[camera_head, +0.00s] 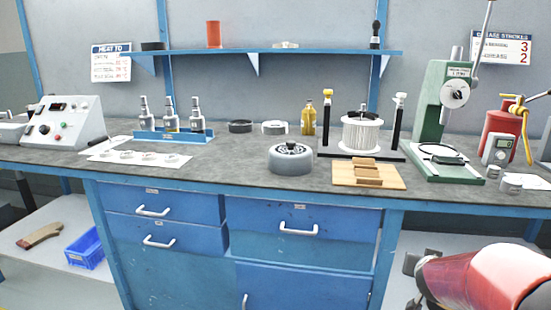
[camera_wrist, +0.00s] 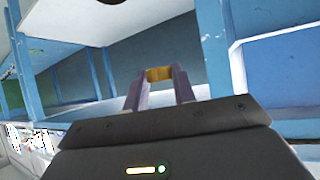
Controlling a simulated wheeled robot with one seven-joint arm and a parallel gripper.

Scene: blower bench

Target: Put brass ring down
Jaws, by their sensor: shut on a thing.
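My gripper (camera_wrist: 159,75) is shut on a small brass-coloured piece, the brass ring (camera_wrist: 158,72), held between its two fingertips in the wrist view. Only a short band of the ring shows, so its full shape is hidden. Blue frame posts and a pale shelf lie beyond the fingers, and the ring appears apart from them. In the head view my arm is at the lower right, in front of the bench and below its top; the ring cannot be made out there.
The grey bench top (camera_head: 240,165) carries a grey round housing (camera_head: 290,160), a wooden board (camera_head: 393,180), a white pleated filter (camera_head: 361,135), a green press (camera_head: 436,120) and a blue bottle rack (camera_head: 172,136). Blue drawers (camera_head: 165,215) are below. Bare bench lies left of the housing.

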